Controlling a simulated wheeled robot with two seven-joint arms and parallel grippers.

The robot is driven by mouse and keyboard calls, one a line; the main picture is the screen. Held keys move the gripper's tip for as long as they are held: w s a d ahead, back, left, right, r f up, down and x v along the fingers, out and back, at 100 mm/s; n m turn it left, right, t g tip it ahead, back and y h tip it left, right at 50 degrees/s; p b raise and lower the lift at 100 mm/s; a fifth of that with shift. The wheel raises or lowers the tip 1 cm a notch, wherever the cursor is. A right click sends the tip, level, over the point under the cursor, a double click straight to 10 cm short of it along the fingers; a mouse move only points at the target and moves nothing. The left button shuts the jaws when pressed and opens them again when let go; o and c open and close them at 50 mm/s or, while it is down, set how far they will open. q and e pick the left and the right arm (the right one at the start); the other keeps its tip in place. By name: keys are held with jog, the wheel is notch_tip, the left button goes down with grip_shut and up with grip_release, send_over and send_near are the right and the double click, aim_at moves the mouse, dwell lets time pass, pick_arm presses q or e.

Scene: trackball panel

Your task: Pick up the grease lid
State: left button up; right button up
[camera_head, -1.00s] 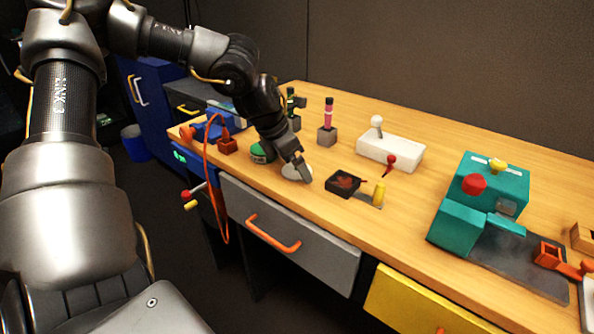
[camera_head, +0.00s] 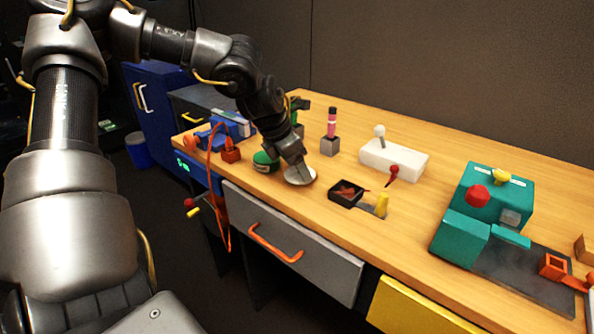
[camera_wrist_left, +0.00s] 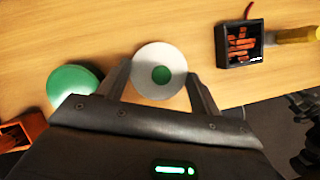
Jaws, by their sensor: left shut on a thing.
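A round white disc with a green centre, which looks like the grease lid (camera_head: 302,179), is on or just above the wooden bench near its front edge. My left gripper (camera_head: 296,172) comes down over it from the upper left and partly hides it. In the left wrist view, the lid (camera_wrist_left: 147,60) sits between the two fingers, one at each side of its rim, and the gripper (camera_wrist_left: 160,78) is shut on it. Whether the lid touches the bench is unclear. A green round container (camera_head: 265,162) stands to its left and also shows in the wrist view (camera_wrist_left: 75,84). My right gripper is out of view.
A black tray with red pieces (camera_head: 346,193) and a yellow handle (camera_head: 382,203) lie to the right. A white box with a lever (camera_head: 392,160) and a pink-topped stick on a grey block (camera_head: 330,146) stand behind. A teal machine (camera_head: 492,200) stands further right.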

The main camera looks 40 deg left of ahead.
pick_arm(q)
jog(key=s+a+r+p, duration=0.2)
jog(key=s+a+r, duration=0.7)
jog(key=s+r, duration=0.1)
jog(key=shift+a+r, duration=0.4)
jog(key=shift+r, duration=0.2)
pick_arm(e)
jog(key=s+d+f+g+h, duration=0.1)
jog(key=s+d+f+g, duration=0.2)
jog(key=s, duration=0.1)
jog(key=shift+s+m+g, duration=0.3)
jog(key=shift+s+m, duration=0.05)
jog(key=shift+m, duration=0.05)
